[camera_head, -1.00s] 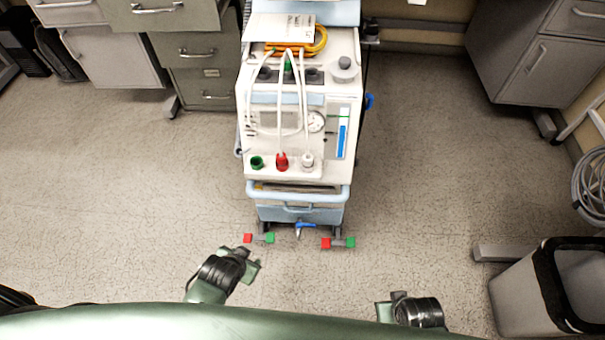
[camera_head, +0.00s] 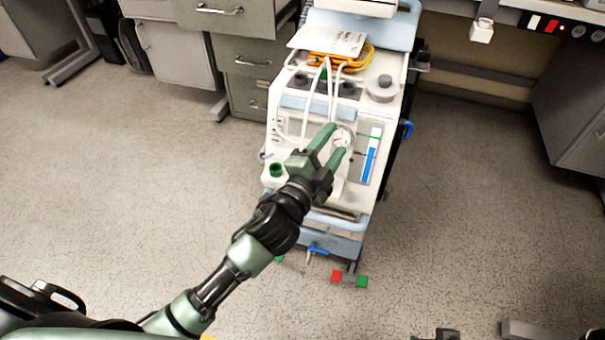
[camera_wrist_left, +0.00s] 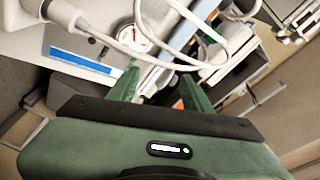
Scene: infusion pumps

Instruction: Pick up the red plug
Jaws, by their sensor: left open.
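The red plug does not show in either view now; in the head view my left arm and gripper cover the part of the machine's front beside the green plug (camera_head: 277,170). My left gripper (camera_head: 337,140) is open in front of the white machine (camera_head: 350,102), its fingers pointing up toward the round gauge. In the left wrist view the two green fingers (camera_wrist_left: 160,88) are apart, with the gauge (camera_wrist_left: 135,37) and white hoses (camera_wrist_left: 170,15) beyond them. I see nothing clearly held. A small dark part at the head view's bottom edge may be my right gripper (camera_head: 446,335).
Yellow-orange tubing (camera_head: 345,58) and a white card (camera_head: 328,40) lie on top of the machine. Grey drawers (camera_head: 240,62) stand close to its left. Red and green pedals (camera_head: 349,278) are at its base. The floor on both sides is open.

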